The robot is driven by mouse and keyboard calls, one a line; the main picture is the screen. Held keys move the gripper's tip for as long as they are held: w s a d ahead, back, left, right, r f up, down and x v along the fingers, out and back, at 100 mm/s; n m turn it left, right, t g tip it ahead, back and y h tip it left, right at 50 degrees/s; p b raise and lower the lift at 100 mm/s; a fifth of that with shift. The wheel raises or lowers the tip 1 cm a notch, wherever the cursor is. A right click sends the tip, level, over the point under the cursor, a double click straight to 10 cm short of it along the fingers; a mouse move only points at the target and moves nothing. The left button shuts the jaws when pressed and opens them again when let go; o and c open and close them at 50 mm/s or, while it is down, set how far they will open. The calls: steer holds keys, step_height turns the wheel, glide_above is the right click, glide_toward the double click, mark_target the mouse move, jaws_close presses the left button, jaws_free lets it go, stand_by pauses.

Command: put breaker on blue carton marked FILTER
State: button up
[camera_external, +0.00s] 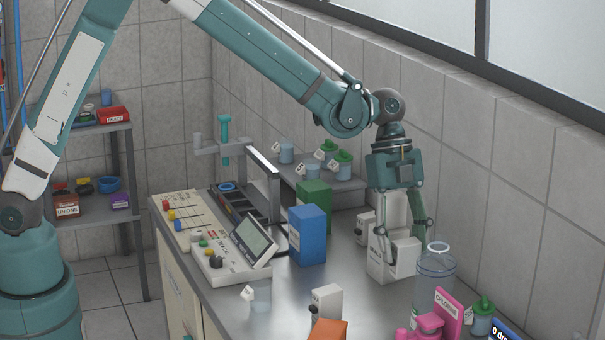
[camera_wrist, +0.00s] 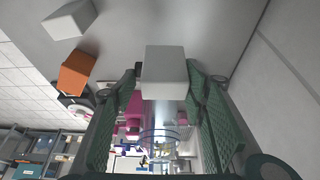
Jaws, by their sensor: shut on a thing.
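My gripper (camera_external: 405,243) is at the right of the bench, pointing down. It is shut on a small white box-shaped breaker (camera_external: 405,252), which sits between the fingertips beside white box surfaces. I cannot tell whether the breaker is touching what is under it. In the wrist view the breaker (camera_wrist: 165,72) shows as a pale block between the green finger pads (camera_wrist: 165,95). The blue carton (camera_external: 308,236) stands upright on the bench, left of my gripper, with its top clear. Its FILTER marking cannot be read from here.
Another white box with a dark knob (camera_external: 327,303) and an orange carton (camera_external: 328,331) stand near the front. A clear cylinder (camera_external: 435,285) and pink containers (camera_external: 430,325) are close to the right. A green carton (camera_external: 314,198) stands behind the blue one. A wall runs along the right.

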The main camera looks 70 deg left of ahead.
steer(key=shift+r, duration=0.1)
step_height(320, 180, up, 19)
steer(key=s+a+n+t+p, duration=0.1)
steer(key=s+a+n+p, duration=0.25)
steer(key=a, duration=1.25)
steer(key=s+a+n+t+p, duration=0.15)
steer(key=s+a, duration=0.35)
steer(key=a, duration=1.1)
steer(key=shift+g, duration=0.35)
steer(key=shift+f+p, duration=0.35)
steer(key=shift+f, duration=2.3)
steer(key=shift+f, duration=0.1)
steer(key=shift+f, duration=2.85)
steer(key=shift+f, duration=0.1)
